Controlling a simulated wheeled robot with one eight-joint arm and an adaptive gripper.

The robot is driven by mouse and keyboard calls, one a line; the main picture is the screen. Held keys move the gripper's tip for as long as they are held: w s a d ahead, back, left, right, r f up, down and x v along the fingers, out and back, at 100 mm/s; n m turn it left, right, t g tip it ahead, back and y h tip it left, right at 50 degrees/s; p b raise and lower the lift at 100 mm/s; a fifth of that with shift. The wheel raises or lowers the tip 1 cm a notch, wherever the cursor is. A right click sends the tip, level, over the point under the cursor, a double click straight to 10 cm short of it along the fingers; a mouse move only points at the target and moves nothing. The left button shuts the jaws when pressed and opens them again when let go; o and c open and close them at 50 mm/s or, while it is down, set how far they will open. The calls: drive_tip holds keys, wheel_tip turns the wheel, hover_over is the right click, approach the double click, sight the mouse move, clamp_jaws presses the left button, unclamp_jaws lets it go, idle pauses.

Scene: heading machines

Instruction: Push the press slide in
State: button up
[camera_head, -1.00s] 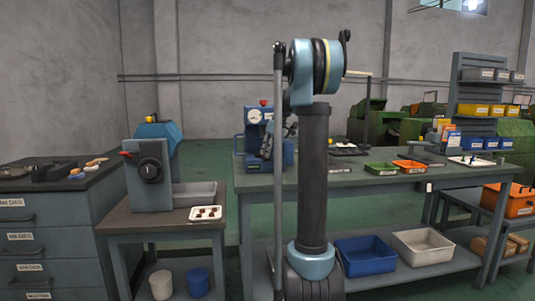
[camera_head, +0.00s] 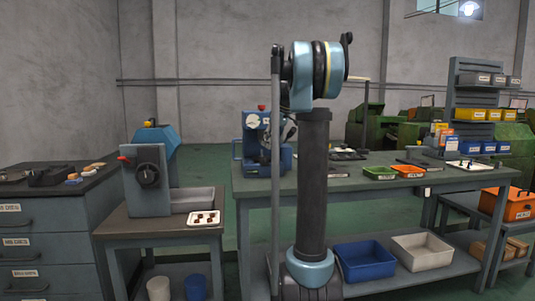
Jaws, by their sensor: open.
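A blue machine with a round white dial and a red top knob, apparently the press (camera_head: 254,137), stands at the left end of the long bench (camera_head: 390,187). I cannot make out its slide; my arm covers the right side of the machine. A dark, jointed part, apparently my gripper (camera_head: 289,131), shows at the machine's right side, close to the left edge of my upright arm link. Most of it is hidden behind that link. Its fingertips are not clear, and I cannot tell whether it touches the machine. I see nothing held.
A smaller bench (camera_head: 142,229) on the left holds a grey-blue machine (camera_head: 147,180) with a black knob and a white tray (camera_head: 203,218). Green (camera_head: 380,172) and orange (camera_head: 408,170) trays lie on the long bench. Blue (camera_head: 364,260) and pale (camera_head: 422,251) bins sit below.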

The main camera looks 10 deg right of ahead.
drive_tip(key=v, duration=0.4)
drive_tip(key=shift+d+r, duration=0.1)
drive_tip(key=shift+r, duration=0.2)
drive_tip(key=shift+s, duration=0.1)
drive_tip(key=s+a+f+m+h, duration=0.1)
drive_tip(key=s+f+m, duration=0.1)
drive_tip(key=s+f, duration=0.5)
drive_tip(key=s+a+f+m, duration=0.1)
drive_tip(key=s+a+f, duration=0.1)
drive_tip(key=s, duration=0.8)
drive_tip(key=s+a+f+m+h, duration=0.1)
drive_tip(key=s+f+m, duration=0.1)
drive_tip(key=s+f, duration=0.5)
drive_tip(key=s+f+m+g+h, duration=0.1)
drive_tip(key=s+f+m, duration=0.2)
drive_tip(key=s+f, duration=1.6)
drive_tip(key=shift+s+m, duration=0.4)
drive_tip(key=shift+s, duration=0.7)
drive_tip(key=shift+f, duration=0.15)
